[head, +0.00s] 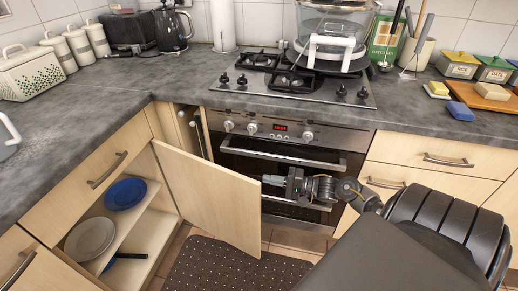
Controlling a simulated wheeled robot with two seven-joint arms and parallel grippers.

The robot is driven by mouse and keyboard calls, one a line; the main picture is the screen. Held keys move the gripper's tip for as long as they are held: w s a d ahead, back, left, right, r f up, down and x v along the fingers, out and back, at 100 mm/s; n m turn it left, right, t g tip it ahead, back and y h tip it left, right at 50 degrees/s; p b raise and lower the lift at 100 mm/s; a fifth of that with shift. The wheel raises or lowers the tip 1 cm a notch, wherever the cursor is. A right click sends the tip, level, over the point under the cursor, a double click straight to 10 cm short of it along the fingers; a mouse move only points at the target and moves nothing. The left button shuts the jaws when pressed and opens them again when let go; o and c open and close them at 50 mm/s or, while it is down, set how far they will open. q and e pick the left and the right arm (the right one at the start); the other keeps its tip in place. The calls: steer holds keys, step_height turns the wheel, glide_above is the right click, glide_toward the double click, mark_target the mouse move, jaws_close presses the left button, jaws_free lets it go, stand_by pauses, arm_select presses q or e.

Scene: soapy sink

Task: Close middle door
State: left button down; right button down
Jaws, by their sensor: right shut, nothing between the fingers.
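The middle door (207,195) is a light wood cabinet door that stands open. It juts out from the left cabinet in front of the oven's left part. The cabinet interior shows behind it, with a blue plate (125,193) on the shelf and a pale plate (90,239) lower down. My right gripper (266,179) is shut and empty. Its fingertips are at the door's free edge, on the oven side; I cannot tell whether they touch it. My left gripper is not in view.
The oven (280,150) with its handle stands right behind my right gripper. The stone worktop (150,90) runs above the cabinets. A dotted dark mat (215,268) lies on the floor below the door. Drawers (430,160) with handles are at the right.

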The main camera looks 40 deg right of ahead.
steer(key=x, duration=0.9)
steer(key=shift+w, duration=0.15)
steer(key=shift+a+f, duration=0.1)
steer(key=shift+f, duration=0.05)
